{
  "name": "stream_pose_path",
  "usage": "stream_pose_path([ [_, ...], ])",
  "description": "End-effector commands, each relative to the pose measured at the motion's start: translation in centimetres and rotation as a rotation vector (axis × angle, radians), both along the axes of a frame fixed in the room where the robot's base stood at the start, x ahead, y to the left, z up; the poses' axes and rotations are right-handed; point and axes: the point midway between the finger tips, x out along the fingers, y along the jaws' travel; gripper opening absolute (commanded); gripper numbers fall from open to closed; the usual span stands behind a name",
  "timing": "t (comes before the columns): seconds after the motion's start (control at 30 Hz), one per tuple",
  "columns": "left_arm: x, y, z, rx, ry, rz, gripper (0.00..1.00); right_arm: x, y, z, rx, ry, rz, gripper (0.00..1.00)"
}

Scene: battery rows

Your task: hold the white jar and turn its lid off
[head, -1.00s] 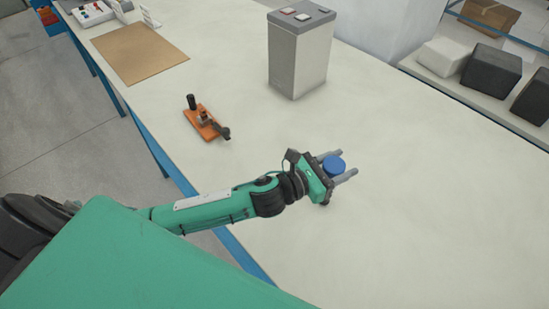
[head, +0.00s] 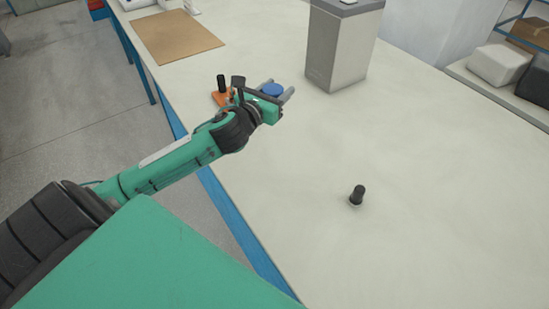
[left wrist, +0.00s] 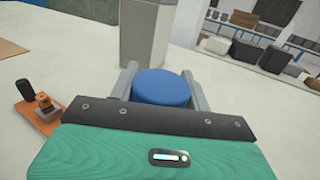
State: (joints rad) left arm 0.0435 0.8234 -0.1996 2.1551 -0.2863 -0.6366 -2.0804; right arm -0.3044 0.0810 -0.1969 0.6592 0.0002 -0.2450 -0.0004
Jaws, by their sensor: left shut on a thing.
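A round blue lid (head: 272,90) shows between the fingers of my left gripper (head: 276,97), which is shut on the thing under it, taken to be the white jar. The blue lid also shows from above and behind in the left wrist view (left wrist: 162,88), with a grey finger on each side. The lid sits level on top. The jar's white wall is hidden by the gripper and lid. I cannot tell whether the jar touches the table. My right gripper is not in view.
An orange toggle clamp (head: 221,98) lies just left of the gripper. A grey bin (head: 338,50) stands behind it to the right. A brown board (head: 177,37) lies far left.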

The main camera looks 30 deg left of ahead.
Motion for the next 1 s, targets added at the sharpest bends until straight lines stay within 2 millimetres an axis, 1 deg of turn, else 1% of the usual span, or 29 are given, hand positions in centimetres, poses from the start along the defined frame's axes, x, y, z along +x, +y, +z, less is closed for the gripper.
stream_pose_path([
  [0.03,0.0,0.1,-1.1,-0.006,0.005,0.003,0.0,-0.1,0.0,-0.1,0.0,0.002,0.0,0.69],
  [0.23,-0.1,0.0,-5.7,-0.007,0.006,0.004,0.0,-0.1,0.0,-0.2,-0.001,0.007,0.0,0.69],
  [0.5,-0.1,-0.1,-11.5,-0.007,0.005,0.003,0.0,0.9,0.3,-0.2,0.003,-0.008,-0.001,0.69],
  [0.6,-0.1,-0.1,-13.3,-0.006,0.005,0.002,0.0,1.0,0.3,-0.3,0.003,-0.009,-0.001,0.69],
  [0.7,0.0,0.0,-14.5,-0.003,0.002,0.001,0.0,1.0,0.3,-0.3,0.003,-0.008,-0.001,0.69],
  [0.87,0.0,0.0,-15.5,-0.001,0.001,0.0,0.0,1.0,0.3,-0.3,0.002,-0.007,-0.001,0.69],
  [1.0,0.0,-0.1,-17.4,-0.004,0.004,0.002,0.0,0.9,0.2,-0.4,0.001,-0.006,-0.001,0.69],
])
